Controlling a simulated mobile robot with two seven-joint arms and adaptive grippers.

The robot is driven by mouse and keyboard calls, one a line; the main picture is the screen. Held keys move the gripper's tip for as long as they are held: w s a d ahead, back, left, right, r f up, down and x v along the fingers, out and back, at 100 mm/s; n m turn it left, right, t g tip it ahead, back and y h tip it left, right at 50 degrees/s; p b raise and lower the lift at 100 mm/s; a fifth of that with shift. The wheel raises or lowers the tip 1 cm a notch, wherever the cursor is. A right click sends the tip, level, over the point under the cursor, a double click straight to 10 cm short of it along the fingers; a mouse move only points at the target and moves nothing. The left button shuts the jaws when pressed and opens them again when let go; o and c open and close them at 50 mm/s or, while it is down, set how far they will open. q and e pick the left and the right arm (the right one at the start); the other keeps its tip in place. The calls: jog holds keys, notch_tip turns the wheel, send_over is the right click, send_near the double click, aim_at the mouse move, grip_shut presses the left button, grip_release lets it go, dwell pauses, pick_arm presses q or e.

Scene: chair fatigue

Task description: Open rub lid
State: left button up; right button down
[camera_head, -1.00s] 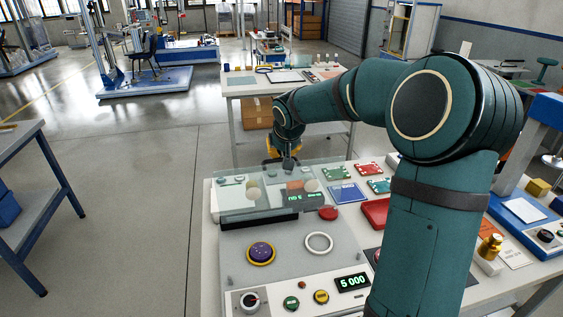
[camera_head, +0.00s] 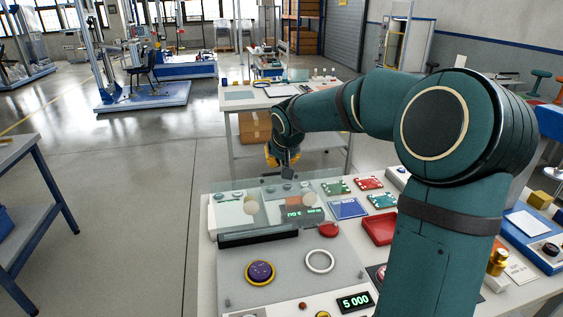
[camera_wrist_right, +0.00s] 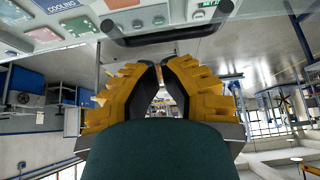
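The rub station (camera_head: 236,272) stands on the white bench in the head view, with a purple disc (camera_head: 260,271) and a white ring (camera_head: 320,261) on its grey top. Its clear lid (camera_head: 232,196) is at the station's far side and looks tilted up; its exact angle is hard to tell. The lid's dark bar handle (camera_wrist_right: 165,36) crosses the top of the right wrist view. My right gripper (camera_head: 288,172) is at the lid's far edge, its yellow fingers (camera_wrist_right: 157,65) nearly together just short of the handle, nothing visibly held. Contact cannot be told. My left gripper is out of view.
A blue card (camera_head: 348,208), green and red boards (camera_head: 370,183), a red tray (camera_head: 379,229) and a red button (camera_head: 329,230) lie right of the lid. A display (camera_head: 355,301) is at the front. Floor left of the bench is clear.

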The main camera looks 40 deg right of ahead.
jog(key=v, duration=1)
jog(key=shift+p, duration=0.3)
jog(key=shift+a+f, duration=0.15)
